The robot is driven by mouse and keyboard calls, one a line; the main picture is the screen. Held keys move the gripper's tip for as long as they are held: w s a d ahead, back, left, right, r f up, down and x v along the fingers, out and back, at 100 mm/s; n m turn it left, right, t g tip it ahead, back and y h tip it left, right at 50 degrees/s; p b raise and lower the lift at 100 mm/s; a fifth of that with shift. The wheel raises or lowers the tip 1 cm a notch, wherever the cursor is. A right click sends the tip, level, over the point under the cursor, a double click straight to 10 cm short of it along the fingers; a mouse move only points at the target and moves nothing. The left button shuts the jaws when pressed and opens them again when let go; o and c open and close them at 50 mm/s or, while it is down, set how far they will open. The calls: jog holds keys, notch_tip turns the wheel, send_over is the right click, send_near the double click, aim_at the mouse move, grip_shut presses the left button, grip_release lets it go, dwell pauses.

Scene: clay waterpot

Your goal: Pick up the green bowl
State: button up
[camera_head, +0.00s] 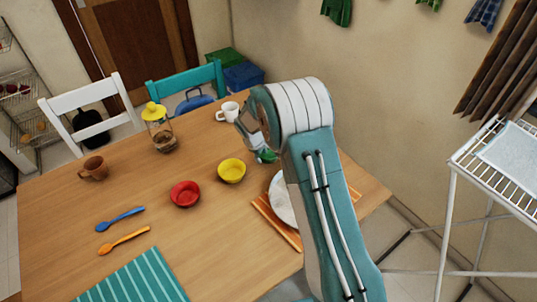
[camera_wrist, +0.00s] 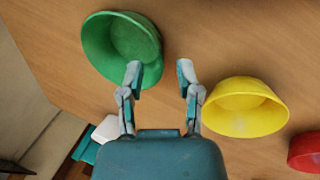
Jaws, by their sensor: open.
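The green bowl (camera_wrist: 118,50) stands at the upper left of the wrist view with its open side visible. My gripper (camera_wrist: 160,74) is open and empty. Its left finger overlaps the bowl's lower right rim in the picture; I cannot tell whether they touch. The right finger lies between the green bowl and the yellow bowl (camera_wrist: 240,107). In the head view my arm covers most of the green bowl, and only a green sliver (camera_head: 266,156) shows below the wrist. The fingertips are hard to make out there.
The yellow bowl and a red bowl (camera_head: 185,194) stand left of my arm on the wooden table (camera_head: 215,255). A white mug (camera_head: 228,111), a yellow-lidded jar (camera_head: 160,130) and a brown mug (camera_head: 94,168) stand farther back. A white plate (camera_head: 281,205) is partly behind my arm.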

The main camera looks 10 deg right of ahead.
aim_at(262, 159)
jog(key=shift+x, duration=1.55)
jog(key=shift+a, duration=0.1)
grip_shut()
